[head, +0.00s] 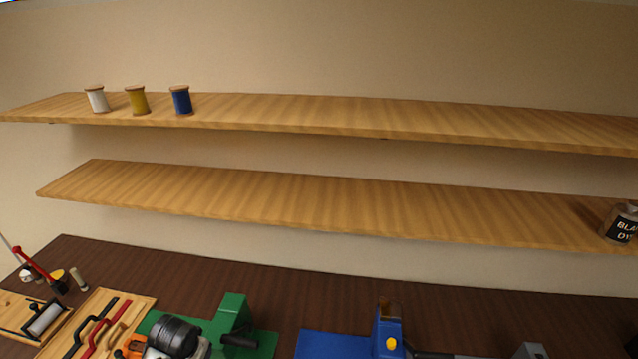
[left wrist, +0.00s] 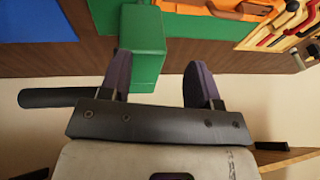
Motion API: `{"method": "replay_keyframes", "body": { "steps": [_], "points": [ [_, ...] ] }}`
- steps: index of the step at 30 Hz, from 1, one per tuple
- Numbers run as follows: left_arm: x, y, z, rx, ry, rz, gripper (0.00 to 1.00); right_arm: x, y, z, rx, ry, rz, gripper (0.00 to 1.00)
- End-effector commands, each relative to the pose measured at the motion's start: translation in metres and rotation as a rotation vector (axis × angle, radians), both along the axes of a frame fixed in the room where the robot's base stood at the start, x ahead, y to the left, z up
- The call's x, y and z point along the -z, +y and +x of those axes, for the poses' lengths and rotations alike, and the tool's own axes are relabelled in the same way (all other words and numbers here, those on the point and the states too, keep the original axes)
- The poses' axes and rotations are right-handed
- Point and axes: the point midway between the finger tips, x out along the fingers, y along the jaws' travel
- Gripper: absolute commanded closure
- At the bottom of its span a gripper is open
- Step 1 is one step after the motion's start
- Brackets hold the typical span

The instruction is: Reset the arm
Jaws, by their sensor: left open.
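My left gripper (left wrist: 160,85) shows in the left wrist view with its two dark purple fingers spread apart. I cannot make out the left gripper's fingers in the head view. My right gripper is in neither view.
White (head: 98,100), yellow (head: 138,101) and blue (head: 181,101) spools stand on the upper shelf (head: 330,112). A labelled jar (head: 620,222) sits at the right of the lower shelf (head: 300,195). A wooden tool tray (head: 139,303) and blue device (head: 386,328) are on the bench.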

Motion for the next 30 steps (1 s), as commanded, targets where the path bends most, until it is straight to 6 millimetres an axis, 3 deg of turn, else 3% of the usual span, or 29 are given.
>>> {"method": "replay_keyframes", "body": {
  "steps": [3,5,8,11,17,21,25,30],
  "points": [
    [-0.061,-0.023,0.009,0.087,-0.187,0.049,0.43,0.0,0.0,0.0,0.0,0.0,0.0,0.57],
    [-0.083,-0.037,0.002,0.125,-0.271,0.066,0.43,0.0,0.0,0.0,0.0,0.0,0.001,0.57],
    [-0.106,-0.059,-0.027,0.167,-0.389,0.079,0.43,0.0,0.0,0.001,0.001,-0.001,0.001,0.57],
    [-0.113,-0.077,-0.074,0.174,-0.464,0.063,0.43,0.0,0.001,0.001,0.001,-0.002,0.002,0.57],
    [-0.09,-0.094,-0.172,0.126,-0.455,-0.012,0.43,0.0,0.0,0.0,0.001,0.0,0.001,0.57],
    [-0.056,-0.1,-0.231,0.092,-0.345,-0.068,0.43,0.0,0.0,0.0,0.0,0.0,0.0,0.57],
    [-0.017,-0.104,-0.279,0.063,-0.209,-0.096,0.43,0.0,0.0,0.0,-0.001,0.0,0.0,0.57],
    [0.011,-0.108,-0.325,0.047,-0.089,-0.115,0.43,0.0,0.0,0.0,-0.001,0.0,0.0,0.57]
  ]
}}
